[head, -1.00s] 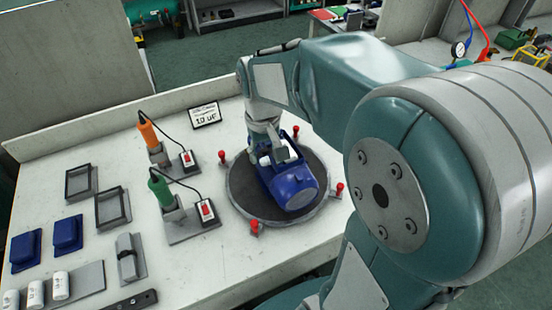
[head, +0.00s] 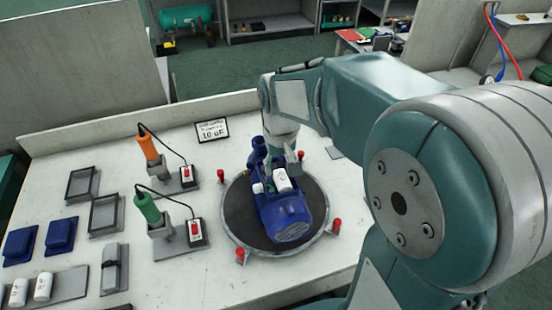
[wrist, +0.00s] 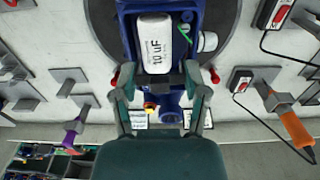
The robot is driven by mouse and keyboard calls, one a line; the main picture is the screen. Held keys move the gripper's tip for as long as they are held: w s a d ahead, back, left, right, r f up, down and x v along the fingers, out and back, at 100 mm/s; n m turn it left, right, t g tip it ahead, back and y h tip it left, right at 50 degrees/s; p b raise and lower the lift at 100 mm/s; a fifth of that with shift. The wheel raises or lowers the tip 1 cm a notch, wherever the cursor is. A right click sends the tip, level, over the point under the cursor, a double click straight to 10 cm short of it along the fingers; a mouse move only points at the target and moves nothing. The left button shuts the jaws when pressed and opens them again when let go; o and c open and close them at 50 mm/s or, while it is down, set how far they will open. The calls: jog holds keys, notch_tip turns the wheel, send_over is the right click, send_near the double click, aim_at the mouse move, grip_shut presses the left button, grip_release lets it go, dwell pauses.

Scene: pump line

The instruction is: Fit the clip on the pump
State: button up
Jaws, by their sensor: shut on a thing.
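The blue pump (head: 284,212) lies on a round dark turntable, and its body also shows in the wrist view (wrist: 127,30). A white capacitor marked 10 uF (wrist: 155,45) lies along the top of the pump; it also shows in the head view (head: 282,181). My gripper (wrist: 160,78) is at the near end of the capacitor in the wrist view, over the pump. It is shut on what looks like the clip (wrist: 160,82), a small dark grey piece across the fingers. Whether the clip touches the pump cannot be told.
Red-knobbed posts (head: 335,226) ring the turntable (head: 236,228). Left of it stand orange (head: 147,145) and green (head: 147,208) handled tools with red switches. Frames, blue covers (head: 61,235) and white capacitors (head: 43,286) lie farther left. A 10 uF sign (head: 212,131) stands behind.

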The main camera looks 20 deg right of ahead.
aim_at(282, 177)
jog(key=shift+d+f, duration=0.65)
jog(key=shift+f, duration=0.45)
jog(key=shift+c, duration=0.2)
jog(key=shift+a+f, duration=0.1)
jog(key=shift+f, duration=0.15)
jog(key=shift+c, duration=0.3)
jog(key=shift+a+f, duration=0.15)
jog(key=shift+a, duration=0.15)
jog(key=shift+a+f, duration=0.1)
jog(key=shift+a, duration=0.15)
jog(key=shift+c, duration=0.6)
jog(key=shift+d, duration=0.3)
jog(key=shift+a, duration=0.2)
jog(key=shift+d, duration=0.2)
jog(key=shift+s+f, duration=0.15)
jog(key=shift+f, duration=0.15)
